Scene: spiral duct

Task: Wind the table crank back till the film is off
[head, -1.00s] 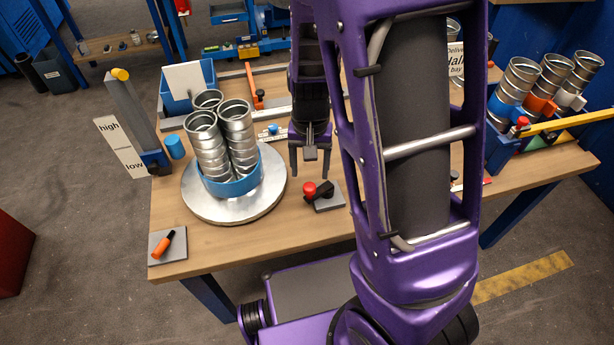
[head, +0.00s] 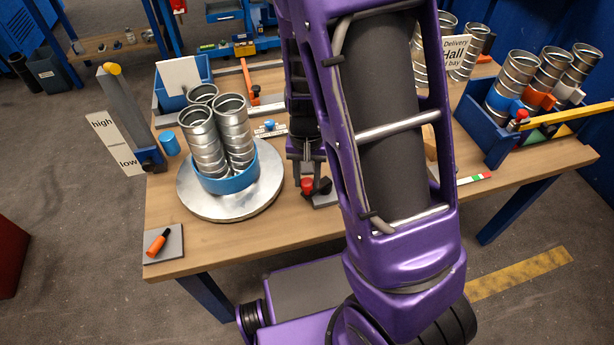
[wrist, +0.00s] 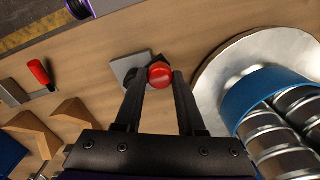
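The table crank is a red knob (head: 307,185) on a dark arm over a small grey plate near the table's front edge. The round silver turntable (head: 205,208) is to its left. Three ribbed metal ducts (head: 207,150) stand upright together on it, with a blue band (head: 228,184) around their lower part. I cannot tell whether the band is film. My gripper (head: 306,178) is above the crank, pointing down. In the wrist view its open fingers (wrist: 160,78) are on either side of the red knob (wrist: 160,74); contact cannot be told.
A grey post (head: 127,113) with a high/low sign and a blue cylinder (head: 170,143) stand left of the turntable. An orange-handled tool (head: 158,242) lies at the front left corner. A blue rack (head: 480,128) with ducts is on the right.

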